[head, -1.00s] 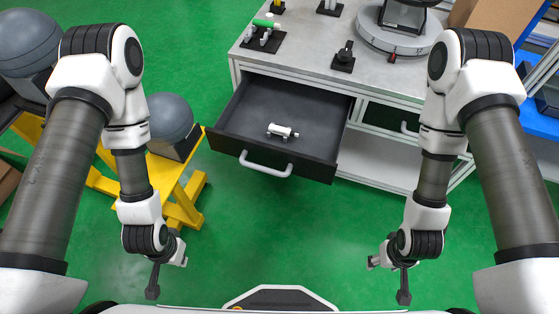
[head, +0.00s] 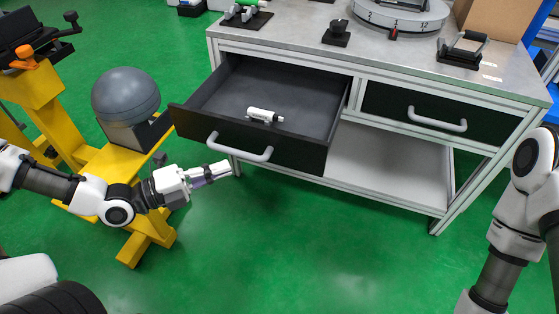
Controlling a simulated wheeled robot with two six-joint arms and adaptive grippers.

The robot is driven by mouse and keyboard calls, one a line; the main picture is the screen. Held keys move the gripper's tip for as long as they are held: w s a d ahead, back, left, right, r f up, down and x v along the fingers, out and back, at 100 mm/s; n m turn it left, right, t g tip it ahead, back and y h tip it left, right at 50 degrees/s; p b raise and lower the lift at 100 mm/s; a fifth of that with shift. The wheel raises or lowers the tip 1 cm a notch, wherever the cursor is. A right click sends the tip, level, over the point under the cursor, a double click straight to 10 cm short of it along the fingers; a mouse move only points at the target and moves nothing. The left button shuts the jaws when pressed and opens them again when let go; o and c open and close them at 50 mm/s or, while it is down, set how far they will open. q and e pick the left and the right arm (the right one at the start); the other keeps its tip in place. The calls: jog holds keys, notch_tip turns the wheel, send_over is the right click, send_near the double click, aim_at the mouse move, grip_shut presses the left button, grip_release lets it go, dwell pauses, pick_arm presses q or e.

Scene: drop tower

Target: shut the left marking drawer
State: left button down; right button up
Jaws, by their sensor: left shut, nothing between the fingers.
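The left marking drawer (head: 190,124) is pulled out of the workbench, with a dark front and a light grey bar handle (head: 240,147). A small white cylindrical tool (head: 264,115) lies on the drawer floor. My left gripper (head: 228,168) is shut and empty. It points right, just below and in front of the drawer front, near the left end of the handle in the picture. I cannot tell whether it touches the drawer. My right arm shows at the right edge, but its gripper is out of view.
The right drawer (head: 480,125) is closed. The grey benchtop (head: 290,32) carries a round dial plate (head: 400,14), a black stand (head: 336,36) and a black-handled block (head: 461,50). A yellow stand (head: 135,165) with a grey dome (head: 125,95) is at left. Green floor in front is clear.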

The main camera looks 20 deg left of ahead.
aim_at(285, 138)
pick_arm(q)
jog(key=b+x, duration=0.6)
jog(key=x, duration=0.3)
jog(key=shift+w+d+b, duration=0.2)
jog(key=shift+d+b, duration=0.15)
jog(key=w, duration=0.3)
jog(key=shift+w+b, duration=0.3)
jog(key=shift+b, duration=0.1)
jog(key=shift+w+r, duration=0.15)
jog(key=shift+w, duration=0.1)
jog(key=shift+w, duration=0.1)
